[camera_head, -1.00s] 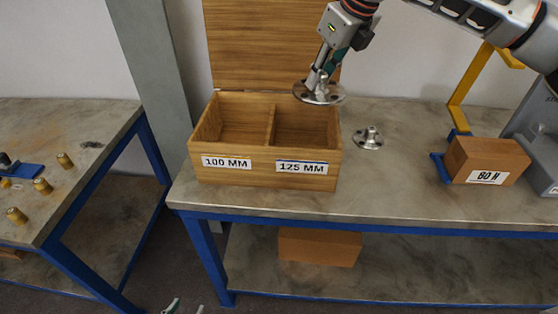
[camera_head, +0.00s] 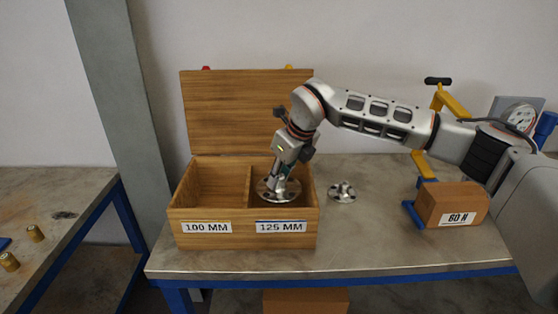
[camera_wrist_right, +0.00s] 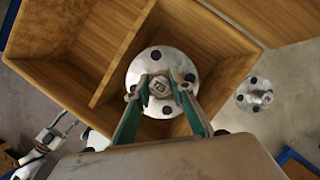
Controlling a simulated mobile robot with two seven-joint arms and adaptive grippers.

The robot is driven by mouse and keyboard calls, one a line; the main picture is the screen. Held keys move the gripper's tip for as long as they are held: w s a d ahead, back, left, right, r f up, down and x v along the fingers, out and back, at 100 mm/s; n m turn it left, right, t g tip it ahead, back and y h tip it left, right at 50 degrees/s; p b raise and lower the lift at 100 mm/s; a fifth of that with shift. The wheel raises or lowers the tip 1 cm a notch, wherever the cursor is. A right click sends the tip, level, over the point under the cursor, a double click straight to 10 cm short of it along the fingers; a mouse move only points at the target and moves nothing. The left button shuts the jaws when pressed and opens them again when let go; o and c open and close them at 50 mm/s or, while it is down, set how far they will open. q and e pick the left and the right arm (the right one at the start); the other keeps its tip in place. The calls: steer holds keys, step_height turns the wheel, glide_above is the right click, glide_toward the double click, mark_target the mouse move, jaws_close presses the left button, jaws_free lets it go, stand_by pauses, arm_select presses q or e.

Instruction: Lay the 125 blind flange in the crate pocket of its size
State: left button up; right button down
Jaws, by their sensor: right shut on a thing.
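The larger blind flange (camera_head: 268,194), a round steel disc with bolt holes and a central knob, is in my right gripper (camera_head: 284,176). The gripper is shut on its knob. The flange is at the mouth of the 125 MM pocket of the wooden crate (camera_head: 246,240), roughly level; whether it touches the floor I cannot tell. In the right wrist view the flange (camera_wrist_right: 140,75) lies within the pocket's outline, and the gripper's green fingers (camera_wrist_right: 160,92) close on the knob. The 100 MM pocket (camera_head: 215,185) is empty.
A smaller flange (camera_head: 342,191) lies on the bench just right of the crate. The bench front is clear.

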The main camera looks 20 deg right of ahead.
mark_target(292, 195)
steer(key=shift+w+f, duration=0.1)
steer(key=shift+f, duration=4.1)
steer(key=shift+f, duration=0.2)
steer(key=c, duration=1.8)
jaws_free()
steer(key=shift+f, duration=0.1)
steer(key=shift+o, duration=0.2)
steer(key=shift+r, duration=0.3)
steer(key=v, duration=1.2)
steer(key=shift+s+f, duration=0.15)
steer(key=shift+s, duration=0.1)
